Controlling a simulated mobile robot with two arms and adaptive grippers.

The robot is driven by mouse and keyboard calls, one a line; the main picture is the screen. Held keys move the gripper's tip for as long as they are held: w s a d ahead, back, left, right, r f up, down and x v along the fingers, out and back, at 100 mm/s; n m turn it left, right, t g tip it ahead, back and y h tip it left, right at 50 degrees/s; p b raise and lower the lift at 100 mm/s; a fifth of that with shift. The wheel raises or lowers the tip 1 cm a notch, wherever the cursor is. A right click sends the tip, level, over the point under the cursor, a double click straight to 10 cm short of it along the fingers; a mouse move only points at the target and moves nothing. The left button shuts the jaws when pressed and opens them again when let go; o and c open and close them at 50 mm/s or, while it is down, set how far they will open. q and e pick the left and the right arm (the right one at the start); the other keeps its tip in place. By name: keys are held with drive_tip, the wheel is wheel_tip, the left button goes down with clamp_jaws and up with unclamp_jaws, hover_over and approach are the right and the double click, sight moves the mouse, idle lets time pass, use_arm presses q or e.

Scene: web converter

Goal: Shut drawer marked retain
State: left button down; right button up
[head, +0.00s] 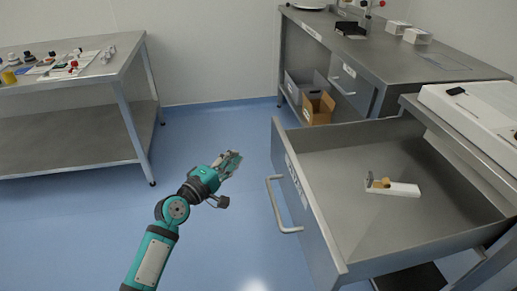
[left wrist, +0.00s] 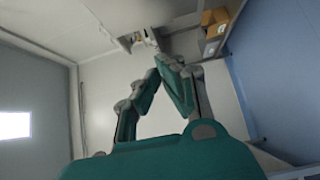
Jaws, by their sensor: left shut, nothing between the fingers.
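A grey metal drawer (head: 318,222) stands pulled open at the right of the head view. A pale bar handle (head: 275,205) is on its front panel, facing left. A white label (head: 297,181) is on that panel, but I cannot read it. Inside lie a white block-like item (head: 402,189) and a small tan piece (head: 381,183). My left gripper (head: 234,160) is shut and empty, left of the drawer front and apart from the handle. It also shows in the left wrist view (left wrist: 160,62). My right gripper is not in view.
A steel table (head: 70,94) with small items stands at the left. A steel bench (head: 425,60) at the back right has another drawer (head: 350,85). Cardboard and grey boxes (head: 318,108) sit under it. Blue floor between the table and open drawer is clear.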

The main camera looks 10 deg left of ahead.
use_arm(q)
drive_tip(key=w+d, duration=0.7)
drive_tip(key=shift+w, duration=0.3)
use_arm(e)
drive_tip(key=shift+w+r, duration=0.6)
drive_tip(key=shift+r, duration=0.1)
use_arm(q)
drive_tip(key=shift+d, duration=0.15)
